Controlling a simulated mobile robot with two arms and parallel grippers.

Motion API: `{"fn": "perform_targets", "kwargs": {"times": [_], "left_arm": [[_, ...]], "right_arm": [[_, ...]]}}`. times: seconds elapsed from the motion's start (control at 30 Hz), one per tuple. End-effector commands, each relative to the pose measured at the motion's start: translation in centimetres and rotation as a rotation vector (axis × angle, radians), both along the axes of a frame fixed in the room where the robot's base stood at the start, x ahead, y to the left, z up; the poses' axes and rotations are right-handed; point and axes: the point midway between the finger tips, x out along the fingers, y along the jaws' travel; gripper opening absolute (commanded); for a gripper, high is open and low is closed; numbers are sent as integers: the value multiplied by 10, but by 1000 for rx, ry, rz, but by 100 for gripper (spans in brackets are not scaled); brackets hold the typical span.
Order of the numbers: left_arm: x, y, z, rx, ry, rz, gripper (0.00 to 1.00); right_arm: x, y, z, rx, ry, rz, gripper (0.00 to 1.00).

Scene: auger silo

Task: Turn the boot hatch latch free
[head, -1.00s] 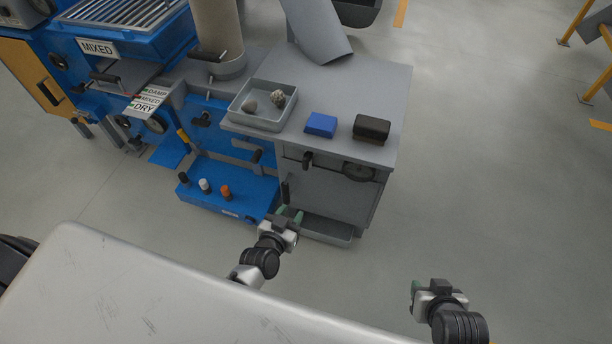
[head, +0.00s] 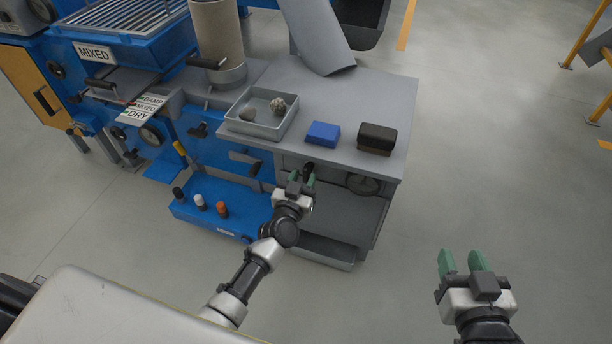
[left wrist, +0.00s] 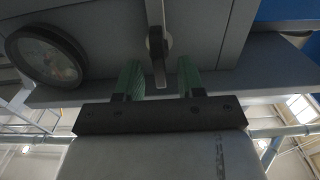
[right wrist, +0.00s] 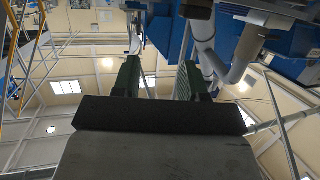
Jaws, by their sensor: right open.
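The latch, a dark handle (head: 308,169), sits on the front of the grey cabinet under the worktop. In the head view the gripper partly hides the latch. My right gripper (head: 462,261) is open and empty over the floor, right of the cabinet.
A round dial (head: 363,184) is right of the latch; it also shows in the left wrist view (left wrist: 45,55). The worktop holds a tray (head: 237,126) with stones, a blue block (head: 323,133) and a dark block (head: 376,138). A grey bin (head: 328,250) is below.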

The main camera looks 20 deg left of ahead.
Motion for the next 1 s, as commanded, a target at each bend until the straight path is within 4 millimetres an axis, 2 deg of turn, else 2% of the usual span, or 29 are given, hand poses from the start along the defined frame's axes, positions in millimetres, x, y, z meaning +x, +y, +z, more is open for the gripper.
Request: {"fn": "perform_targets", "kwargs": {"times": [0.23,0.6,0.83,0.87,1.0], "left_arm": [[20,-1,-1,-1,1,-1,38],[23,-1,0,0,2,-1,38],[23,-1,0,-1,2,-1,3],[23,-1,0,-1,1,-1,0],[22,-1,0,-6,2,-1,0]], "right_arm": [[6,5,18,38,-151,11,43],[6,6,23,46,-179,11,43],[6,6,23,46,-179,11,43],[6,6,23,46,-179,11,43],[6,6,23,46,-178,11,43]]}}
